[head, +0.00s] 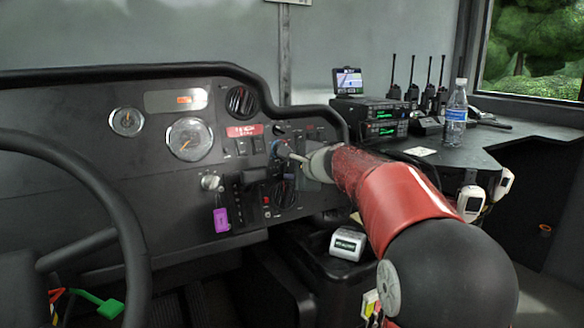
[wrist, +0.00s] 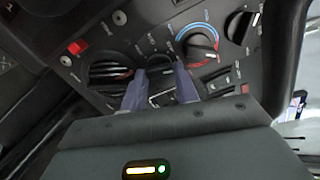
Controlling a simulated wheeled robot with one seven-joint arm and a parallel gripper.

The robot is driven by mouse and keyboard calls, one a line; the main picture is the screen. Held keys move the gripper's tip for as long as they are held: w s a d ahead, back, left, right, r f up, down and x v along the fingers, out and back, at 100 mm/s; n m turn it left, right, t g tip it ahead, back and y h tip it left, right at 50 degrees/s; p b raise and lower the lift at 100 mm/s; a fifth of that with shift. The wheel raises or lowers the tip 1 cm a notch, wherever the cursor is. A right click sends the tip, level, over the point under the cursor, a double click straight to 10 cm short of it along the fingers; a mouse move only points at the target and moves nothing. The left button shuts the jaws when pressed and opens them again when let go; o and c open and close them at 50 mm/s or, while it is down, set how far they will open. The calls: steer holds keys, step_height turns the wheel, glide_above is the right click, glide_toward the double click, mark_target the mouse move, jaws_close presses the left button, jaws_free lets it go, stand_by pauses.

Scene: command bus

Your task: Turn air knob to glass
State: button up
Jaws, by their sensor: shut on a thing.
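A row of round black knobs sits on the dashboard panel in the wrist view. The middle knob (wrist: 160,62), which I take to be the air knob, is between the two fingers of my gripper (wrist: 160,76). The gripper is shut on it, and the fingers partly hide its face and markings. I cannot read the glass mark or tell exactly where the knob points. In the head view my gripper (head: 296,157) reaches the panel from the right, and my arm hides part of the controls.
Beside the held knob are a large knob (wrist: 110,70) with red marks and a knob with a blue and red arc (wrist: 199,44). The steering wheel (head: 128,240) is at left. A water bottle (head: 456,115) and radios (head: 382,120) stand on the right ledge.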

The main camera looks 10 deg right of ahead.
steer(key=shift+f, duration=0.1)
stand_by(0.3)
steer(key=o, duration=1)
steer(key=v, duration=0.7)
steer(key=shift+s+d, duration=0.1)
steer(key=shift+s, duration=0.25)
